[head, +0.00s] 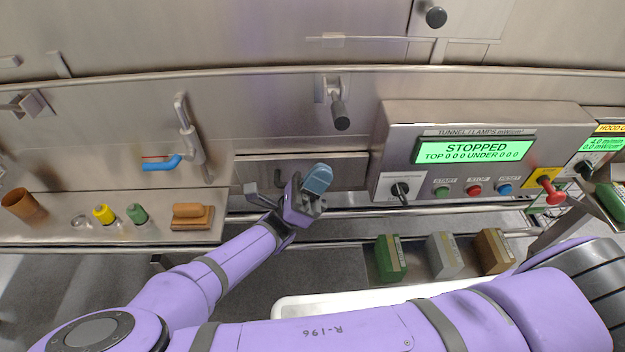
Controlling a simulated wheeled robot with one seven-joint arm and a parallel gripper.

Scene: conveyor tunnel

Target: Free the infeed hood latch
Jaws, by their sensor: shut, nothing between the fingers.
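A latch-like fitting with a dark cylindrical grip (340,115) hangs on the steel front, above and right of my gripper. No label shows which is the infeed hood latch.
The control panel (400,118) at right reads STOPPED, with lamp values at zero. A red-knobbed switch (552,192) is at its right end. A left shelf (60,230) holds a brown cup, small bottles and a brush. Several cartons (391,258) stand below the panel.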

